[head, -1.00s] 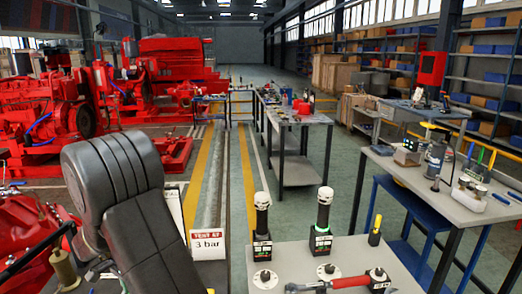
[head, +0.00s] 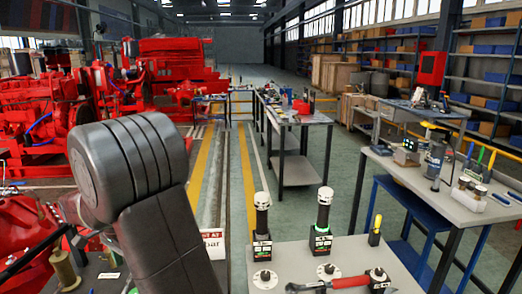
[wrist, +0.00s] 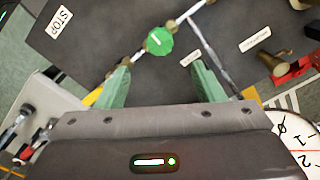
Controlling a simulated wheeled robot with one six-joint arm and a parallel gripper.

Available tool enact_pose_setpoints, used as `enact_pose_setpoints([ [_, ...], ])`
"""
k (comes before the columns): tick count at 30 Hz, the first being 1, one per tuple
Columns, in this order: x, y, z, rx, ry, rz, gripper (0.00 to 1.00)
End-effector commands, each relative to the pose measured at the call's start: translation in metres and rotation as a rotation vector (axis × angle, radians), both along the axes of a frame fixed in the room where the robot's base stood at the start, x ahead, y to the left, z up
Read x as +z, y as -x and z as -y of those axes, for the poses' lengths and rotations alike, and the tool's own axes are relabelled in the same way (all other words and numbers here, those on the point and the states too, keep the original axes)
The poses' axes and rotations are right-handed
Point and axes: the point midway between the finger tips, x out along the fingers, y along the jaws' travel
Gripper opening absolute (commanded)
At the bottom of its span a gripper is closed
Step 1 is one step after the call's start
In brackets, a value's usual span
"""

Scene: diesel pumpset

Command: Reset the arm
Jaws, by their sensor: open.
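My arm (head: 150,190) stands folded at the left front of the head view, a dark grey padded link bent at the top. My gripper is hidden in the head view. In the wrist view my gripper (wrist: 160,85) shows two green fingers set wide apart, open with nothing between them. Beyond the fingertips is a dark plate with a round green knob (wrist: 160,41) on a thin metal pipe. The fingers look apart from the knob.
A grey table (head: 405,262) at the front right holds two black cylinders with white tops (head: 262,215) and a red-handled hammer (head: 345,283). A bench (head: 455,200) stands further right. A white gauge dial (wrist: 295,135) shows at the wrist view's lower right. The striped floor aisle is clear.

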Motion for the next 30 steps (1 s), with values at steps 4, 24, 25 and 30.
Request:
enact_pose_setpoints([
  [4,-0.031,0.0,0.0,0.0,0.003,-0.003,0.62],
  [24,-0.104,0.0,0.0,0.236,0.0,0.0,0.62],
  [25,-0.103,0.0,0.0,0.26,0.0,0.0,0.62],
  [30,-0.103,0.0,0.0,0.396,0.0,0.0,0.62],
])
